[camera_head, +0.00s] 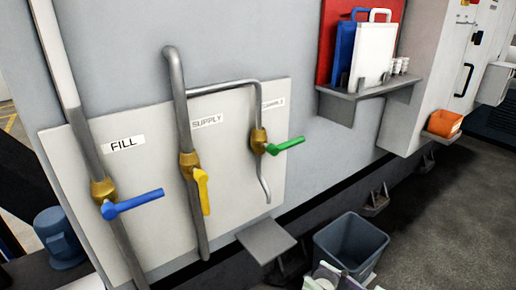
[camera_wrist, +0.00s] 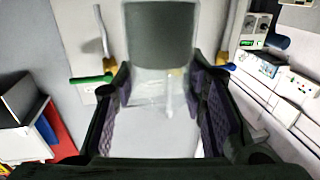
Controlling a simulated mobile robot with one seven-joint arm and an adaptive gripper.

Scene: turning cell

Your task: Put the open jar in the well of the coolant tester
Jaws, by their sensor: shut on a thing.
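In the wrist view my gripper (camera_wrist: 163,90) is shut on a clear open jar (camera_wrist: 160,95), with one dark padded finger on each side. A grey-green band at the top of the picture looks like liquid in the jar. In the head view only the tips of my gripper (camera_head: 338,278) show at the bottom edge, in front of the grey bin; the jar there is mostly cut off. A box with a small green display (camera_wrist: 248,24), which looks like the coolant tester, is at the upper right of the wrist view.
The valve panel (camera_head: 240,150) has blue (camera_head: 132,204), yellow (camera_head: 203,190) and green (camera_head: 287,145) handles. A small ledge (camera_head: 265,240) juts out below it, beside the grey bin (camera_head: 350,245). A shelf (camera_head: 370,92) holds boards and small cups. A blue cylinder (camera_head: 60,238) stands lower left.

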